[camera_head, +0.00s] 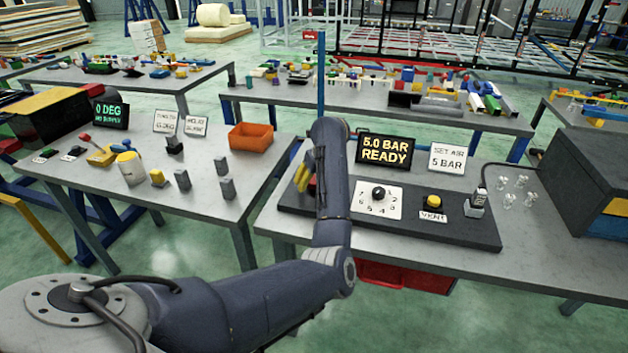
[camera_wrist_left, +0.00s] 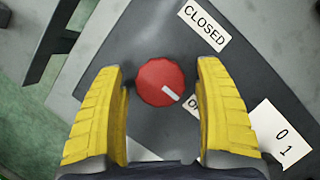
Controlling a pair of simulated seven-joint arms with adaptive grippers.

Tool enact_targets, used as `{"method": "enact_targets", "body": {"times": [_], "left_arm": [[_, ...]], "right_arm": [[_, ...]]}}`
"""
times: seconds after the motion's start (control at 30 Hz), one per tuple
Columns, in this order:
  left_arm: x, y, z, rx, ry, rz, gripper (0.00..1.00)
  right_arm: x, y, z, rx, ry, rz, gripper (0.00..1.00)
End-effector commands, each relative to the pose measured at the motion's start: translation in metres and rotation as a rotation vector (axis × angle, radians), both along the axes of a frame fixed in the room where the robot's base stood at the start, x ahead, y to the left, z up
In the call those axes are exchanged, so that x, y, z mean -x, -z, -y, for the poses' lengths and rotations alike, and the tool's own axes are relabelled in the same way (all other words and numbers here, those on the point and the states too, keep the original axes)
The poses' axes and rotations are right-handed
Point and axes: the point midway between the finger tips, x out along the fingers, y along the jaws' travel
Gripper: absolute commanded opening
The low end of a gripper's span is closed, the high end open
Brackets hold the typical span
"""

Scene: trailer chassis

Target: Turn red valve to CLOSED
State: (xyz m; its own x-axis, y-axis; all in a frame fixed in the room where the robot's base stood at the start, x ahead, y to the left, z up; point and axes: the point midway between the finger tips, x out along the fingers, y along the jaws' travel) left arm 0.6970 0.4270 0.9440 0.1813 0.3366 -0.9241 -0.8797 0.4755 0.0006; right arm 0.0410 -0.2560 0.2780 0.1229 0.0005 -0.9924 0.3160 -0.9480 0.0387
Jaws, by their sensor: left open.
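The red valve (camera_wrist_left: 160,82) is a round red knob on a dark panel (camera_wrist_left: 110,65). Its white mark points to the lower right in the left wrist view, towards a white label (camera_wrist_left: 191,104) mostly hidden by a finger. The CLOSED label (camera_wrist_left: 204,25) lies up and to the right of the knob. My left gripper (camera_wrist_left: 162,72) is open, its yellow fingers on either side of the knob with gaps visible. Whether the fingertips are down at knob height I cannot tell. In the head view my left arm hides most of the valve, and a yellow finger (camera_head: 302,178) shows beside the forearm.
On the same panel stand a black dial (camera_head: 379,193), a yellow button (camera_head: 433,202) and a grey fitting with a hose (camera_head: 477,203). A display (camera_head: 385,150) reads 5.0 BAR READY; a card (camera_head: 452,158) reads SET AIR 5 BAR. Small clear pieces (camera_head: 515,190) lie right.

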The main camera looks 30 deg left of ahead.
Motion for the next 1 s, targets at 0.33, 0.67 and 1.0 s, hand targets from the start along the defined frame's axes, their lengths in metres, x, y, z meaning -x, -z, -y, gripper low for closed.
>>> {"method": "enact_targets", "body": {"times": [0.33,0.67,1.0], "left_arm": [[-0.0001,-0.0001,0.0002,0.000,0.000,0.000,0.57],[-0.0001,-0.0001,0.0002,0.000,0.000,0.000,0.19],[-0.0003,-0.0001,0.0003,0.000,-0.012,0.000,0.14]], "right_arm": [[0.0001,0.0000,0.0004,0.000,0.000,0.000,0.44],[0.0001,0.0000,0.0014,0.001,0.000,0.000,0.44],[0.0001,0.0000,0.0015,0.001,-0.001,-0.001,0.44]]}}
